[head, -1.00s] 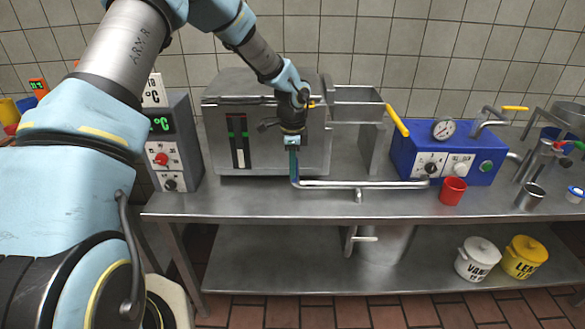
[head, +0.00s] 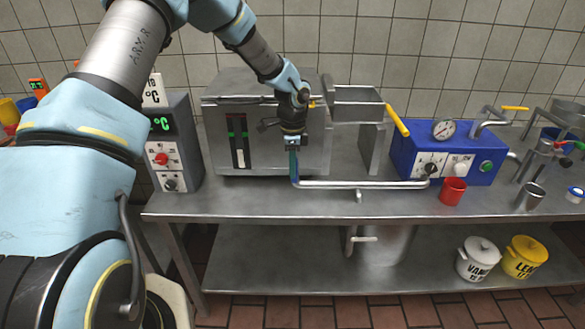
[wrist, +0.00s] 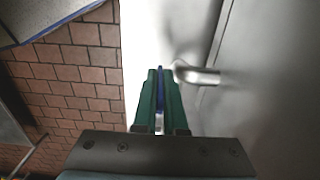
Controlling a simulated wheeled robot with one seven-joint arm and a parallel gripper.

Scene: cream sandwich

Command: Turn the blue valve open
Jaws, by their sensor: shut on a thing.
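My gripper (head: 293,165) points down in front of the steel boxy machine (head: 222,150), at the left end of a metal pipe (head: 350,184) running along the bench. In the wrist view its two green fingers (wrist: 160,100) are shut on a thin blue strip, the blue valve's handle (wrist: 160,76). The pipe's bent end (wrist: 197,76) shows just right of the fingertips there. In the head view the fingers hide most of the valve, so its turn angle cannot be read.
A blue control box (head: 402,150) with a gauge and a red cup (head: 452,191) stand to the right. A grey control unit (head: 178,140) with a green display is at the left. The bench front (head: 250,206) is clear. White and yellow lidded pots (head: 478,260) sit on the lower shelf.

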